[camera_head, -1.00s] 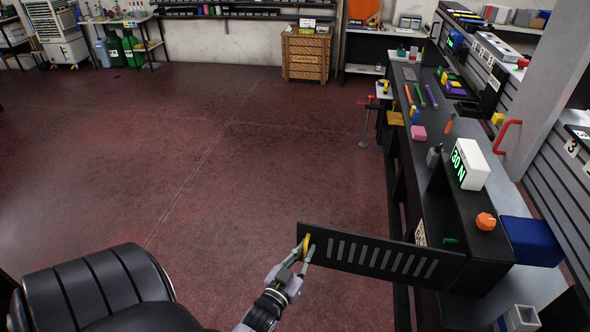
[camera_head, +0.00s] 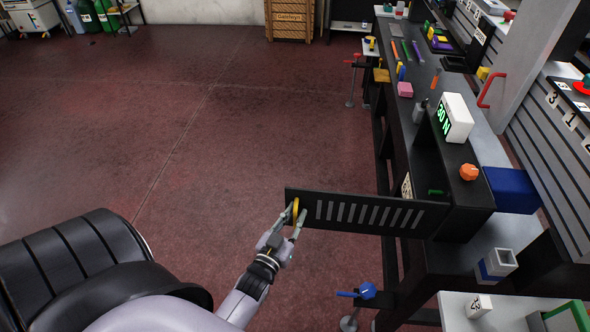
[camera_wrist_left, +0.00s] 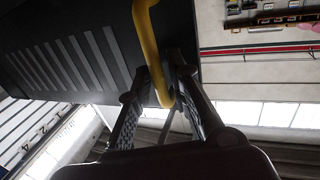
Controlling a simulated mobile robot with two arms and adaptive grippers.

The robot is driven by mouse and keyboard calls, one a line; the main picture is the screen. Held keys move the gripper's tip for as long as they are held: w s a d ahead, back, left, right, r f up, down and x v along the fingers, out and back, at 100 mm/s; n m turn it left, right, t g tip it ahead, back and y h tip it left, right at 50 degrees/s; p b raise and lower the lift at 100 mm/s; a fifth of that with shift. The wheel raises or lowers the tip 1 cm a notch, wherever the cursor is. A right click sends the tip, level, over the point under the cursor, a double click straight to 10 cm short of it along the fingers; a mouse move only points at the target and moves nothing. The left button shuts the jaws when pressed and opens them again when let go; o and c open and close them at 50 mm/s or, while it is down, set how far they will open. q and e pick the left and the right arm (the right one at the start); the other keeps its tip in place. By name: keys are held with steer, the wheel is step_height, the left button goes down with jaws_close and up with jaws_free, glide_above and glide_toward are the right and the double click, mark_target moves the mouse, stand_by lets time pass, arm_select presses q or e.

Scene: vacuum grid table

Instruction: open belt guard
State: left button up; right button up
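The belt guard is a black slotted panel (camera_head: 345,223) standing out to the left from the dark bench unit, over the floor. Its right end meets the unit; the hinge itself is not clear. A yellow handle (camera_head: 295,208) is at its left end. My left gripper (camera_head: 295,217) is at this handle, with one finger on each side. In the left wrist view the fingers (camera_wrist_left: 166,78) close around the lower part of the yellow handle (camera_wrist_left: 147,40), with the slotted panel (camera_wrist_left: 80,60) behind. My right gripper is not in view.
The dark workbench (camera_head: 420,135) runs along the right, with a white box reading 30 N (camera_head: 455,118), an orange knob (camera_head: 469,172) and a blue block (camera_head: 512,190). A blue-handled clamp (camera_head: 366,291) is below the guard. The red floor left of the guard is clear.

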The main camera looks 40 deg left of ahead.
arm_select(q)
steer(key=shift+s+f, duration=0.1)
steer(key=shift+s, duration=0.05)
steer(key=s+d, duration=0.2)
steer(key=s, duration=0.9)
steer(key=shift+s+d, duration=0.2)
steer(key=shift+s, duration=0.05)
steer(key=s+d+f+m+g+h+b, duration=0.1)
steer(key=s+d+f+g, duration=0.2)
steer(key=f, duration=0.7)
steer(key=s+d+f+g+h+b, duration=0.1)
steer(key=s+d+f+g+h, duration=0.15)
steer(key=f, duration=0.85)
steer(key=s+d+f+m+g+b, duration=0.1)
steer(key=s+d+f+g+b, duration=0.15)
steer(key=f, duration=0.75)
steer(key=s+a+f+m+g+b, duration=0.1)
steer(key=s+a+f+m+g, duration=0.1)
steer(key=s+f+g, duration=0.6)
steer(key=s+f, duration=0.6)
steer(key=s, duration=0.3)
steer(key=shift+s+a+m+g, duration=0.2)
steer(key=shift+a+m+g, duration=0.1)
